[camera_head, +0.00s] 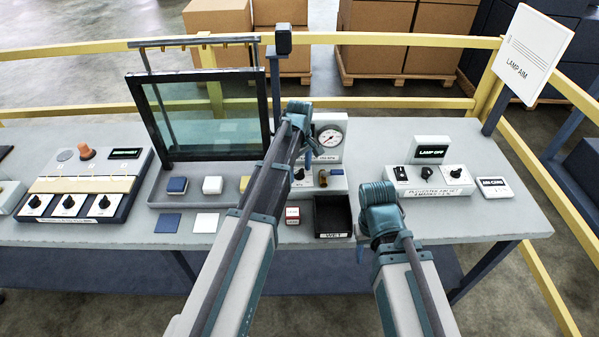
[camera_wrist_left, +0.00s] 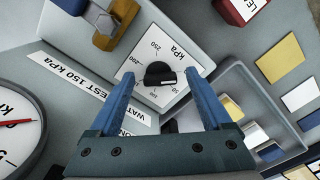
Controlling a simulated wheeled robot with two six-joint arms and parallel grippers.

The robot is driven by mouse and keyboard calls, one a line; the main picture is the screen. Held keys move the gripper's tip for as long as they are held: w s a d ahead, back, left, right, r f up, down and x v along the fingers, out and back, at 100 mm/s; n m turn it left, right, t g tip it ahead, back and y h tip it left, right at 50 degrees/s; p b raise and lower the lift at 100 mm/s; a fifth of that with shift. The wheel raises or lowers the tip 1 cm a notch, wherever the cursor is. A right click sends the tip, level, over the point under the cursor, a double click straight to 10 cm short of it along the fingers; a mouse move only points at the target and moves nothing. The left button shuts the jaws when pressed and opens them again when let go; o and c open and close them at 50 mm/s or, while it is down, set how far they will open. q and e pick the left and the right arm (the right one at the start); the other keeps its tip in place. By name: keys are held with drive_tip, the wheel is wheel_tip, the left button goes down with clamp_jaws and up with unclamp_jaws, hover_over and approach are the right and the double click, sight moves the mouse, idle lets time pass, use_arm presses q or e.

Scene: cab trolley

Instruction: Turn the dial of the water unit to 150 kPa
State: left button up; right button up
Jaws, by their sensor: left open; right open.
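The water unit shows in the head view with its round pressure gauge (camera_head: 330,137) at the back. Its dial (camera_wrist_left: 160,75) is a black knob on a white kPa scale in the left wrist view. A white mark is near the knob's right end; the exact setting is hard to read. A label (camera_wrist_left: 75,78) reads "TEST 150 kPa". My left gripper (camera_wrist_left: 160,79) is open, its blue fingers on either side of the dial; contact cannot be told. The gauge (camera_wrist_left: 15,125) has a red needle, partly cut off. My right gripper (camera_head: 363,245) is open, right of the black bin.
A black bin (camera_head: 333,215) labelled "WET" stands in front of the unit. A glass panel (camera_head: 205,115) stands left, a lamp unit (camera_head: 428,180) right. Yellow rails (camera_head: 400,40) run behind the table.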

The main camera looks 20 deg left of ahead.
use_arm(q)
drive_tip(key=shift+c, duration=0.3)
clamp_jaws()
drive_tip(key=shift+m, duration=0.3)
